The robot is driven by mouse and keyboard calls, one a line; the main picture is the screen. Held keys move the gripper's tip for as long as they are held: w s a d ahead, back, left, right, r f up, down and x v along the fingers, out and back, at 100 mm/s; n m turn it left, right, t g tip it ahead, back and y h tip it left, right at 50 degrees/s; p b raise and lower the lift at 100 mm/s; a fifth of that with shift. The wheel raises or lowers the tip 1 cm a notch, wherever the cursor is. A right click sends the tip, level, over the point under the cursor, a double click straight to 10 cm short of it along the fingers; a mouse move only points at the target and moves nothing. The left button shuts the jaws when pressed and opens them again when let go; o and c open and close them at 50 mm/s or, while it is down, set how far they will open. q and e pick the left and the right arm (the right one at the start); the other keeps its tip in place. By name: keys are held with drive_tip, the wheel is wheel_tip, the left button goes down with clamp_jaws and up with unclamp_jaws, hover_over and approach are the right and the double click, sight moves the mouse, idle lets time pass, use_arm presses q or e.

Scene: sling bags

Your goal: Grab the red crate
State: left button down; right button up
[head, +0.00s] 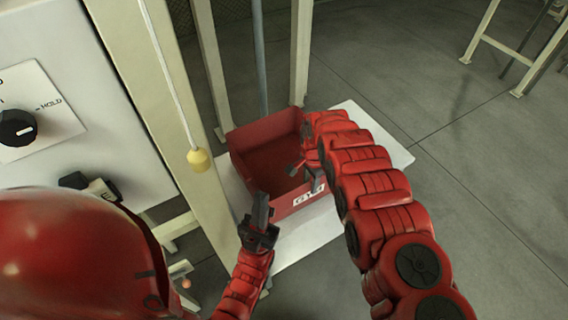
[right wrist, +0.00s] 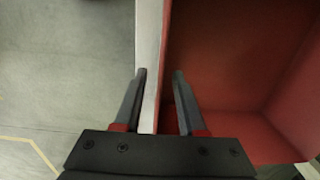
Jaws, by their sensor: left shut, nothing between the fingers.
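The red crate (head: 270,150) is an open-topped box with a white label on its near side, standing on a white tabletop (head: 385,140). It looks empty where its inside shows. My left gripper (head: 262,205) is shut and empty, pointing up in front of the crate's near left part. My right gripper (head: 304,172) is at the crate's right side, and its arm hides part of that wall. In the right wrist view my right gripper (right wrist: 160,78) is open. One finger lies over the crate's inside (right wrist: 225,60), the other outside its side; I cannot tell whether they touch the wall.
A beige post and a grey panel with a black knob (head: 17,128) stand at the left. A yellow pull handle (head: 199,160) hangs on a cord left of the crate. Beige legs rise behind the crate.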

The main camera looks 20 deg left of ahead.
drive_tip(key=shift+f, duration=1.15)
clamp_jaws()
idle(0.7)
